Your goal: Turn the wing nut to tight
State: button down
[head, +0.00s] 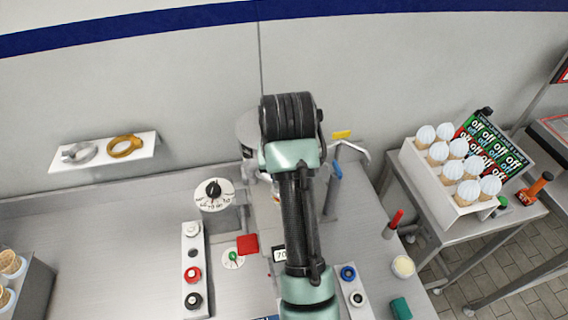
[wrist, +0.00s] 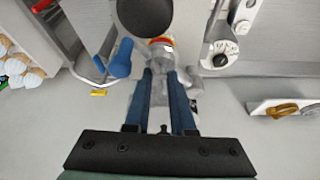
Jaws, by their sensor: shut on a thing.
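In the wrist view, my gripper (wrist: 161,76) has its two blue fingers close together around a small grey metal part (wrist: 161,58), which looks like the wing nut. Its wings are too small and covered to tell their angle or how tight it sits. A red and yellow band (wrist: 160,41) shows just beyond it, with a dark round knob or cap above. In the head view, my own arm covers the gripper and the wing nut; part of the steel machine (head: 262,212) shows beside it.
A black dial (head: 213,190) and a button panel (head: 193,272) stand left of the arm. A blue-handled lever (head: 334,185) is close on its right. A wall shelf (head: 104,154) holds two rings. A cone rack (head: 438,190) stands right. Open steel counter (head: 110,235) lies left.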

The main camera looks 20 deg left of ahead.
jog(key=shift+a+m+h+p, duration=0.1)
jog(key=shift+m+h+p, duration=0.4)
jog(key=shift+m+p, duration=0.6)
jog(key=shift+m, duration=0.4)
jog(key=c, duration=0.8)
grip_release()
jog(key=shift+o, duration=0.2)
jog(key=a+p+v, duration=0.1)
jog(key=p+v, duration=0.6)
jog(key=v, duration=0.6)
jog(key=shift+d+p, duration=0.35)
jog(key=shift+d, duration=0.05)
